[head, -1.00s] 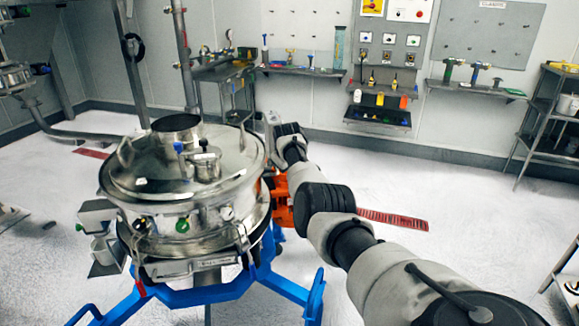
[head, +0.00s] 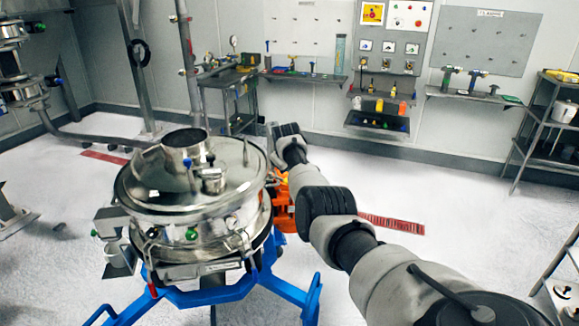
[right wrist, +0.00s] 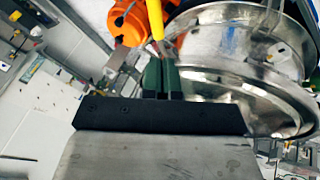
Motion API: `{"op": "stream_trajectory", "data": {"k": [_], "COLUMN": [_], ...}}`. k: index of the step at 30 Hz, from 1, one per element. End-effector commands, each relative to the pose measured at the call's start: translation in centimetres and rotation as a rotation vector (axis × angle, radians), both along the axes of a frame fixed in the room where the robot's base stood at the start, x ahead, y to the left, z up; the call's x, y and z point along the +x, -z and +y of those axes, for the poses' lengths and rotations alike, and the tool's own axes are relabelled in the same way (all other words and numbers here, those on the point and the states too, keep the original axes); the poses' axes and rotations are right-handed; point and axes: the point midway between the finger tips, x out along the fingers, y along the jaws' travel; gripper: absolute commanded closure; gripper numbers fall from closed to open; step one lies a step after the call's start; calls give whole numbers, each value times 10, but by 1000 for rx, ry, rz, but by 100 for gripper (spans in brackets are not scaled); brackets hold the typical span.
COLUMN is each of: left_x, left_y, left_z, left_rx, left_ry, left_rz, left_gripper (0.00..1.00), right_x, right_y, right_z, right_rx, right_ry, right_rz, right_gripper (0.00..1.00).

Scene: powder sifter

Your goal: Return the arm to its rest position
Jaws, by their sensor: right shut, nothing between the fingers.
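The round steel powder sifter (head: 190,220) stands on a blue frame (head: 205,292) at left centre of the head view, with a short open inlet (head: 184,143) on its lid. My right arm reaches from the lower right to the sifter's far right side. My right gripper shows only partly at the arm's end in the head view. In the right wrist view my right gripper (right wrist: 162,80) is shut and empty, its dark fingers together beside the steel sifter body (right wrist: 240,60). I cannot tell whether it touches anything. My left gripper is out of view.
An orange part (head: 281,203) sits behind the sifter by my arm; it also shows in the right wrist view (right wrist: 130,22), beside a yellow rod (right wrist: 155,18). A shelf rack (head: 545,130) stands right. Wall shelves (head: 472,95) line the back. The floor between is open.

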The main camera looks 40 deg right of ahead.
Motion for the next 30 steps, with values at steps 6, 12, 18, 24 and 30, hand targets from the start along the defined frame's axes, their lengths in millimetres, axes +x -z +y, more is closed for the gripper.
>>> {"op": "stream_trajectory", "data": {"k": [6,12,18,24,30], "left_x": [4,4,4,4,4], "left_y": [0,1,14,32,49], "left_z": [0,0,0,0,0], "left_rx": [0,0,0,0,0], "left_ry": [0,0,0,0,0], "left_rz": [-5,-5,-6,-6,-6], "left_gripper": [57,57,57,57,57], "right_x": [0,0,-11,-49,-115], "right_y": [0,5,88,230,359], "right_z": [0,1,21,62,111], "right_rx": [0,-2,-34,-70,-62], "right_ry": [0,-2,-30,-95,-166], "right_rz": [0,3,49,108,157], "right_gripper": [100,100,100,100,100]}}
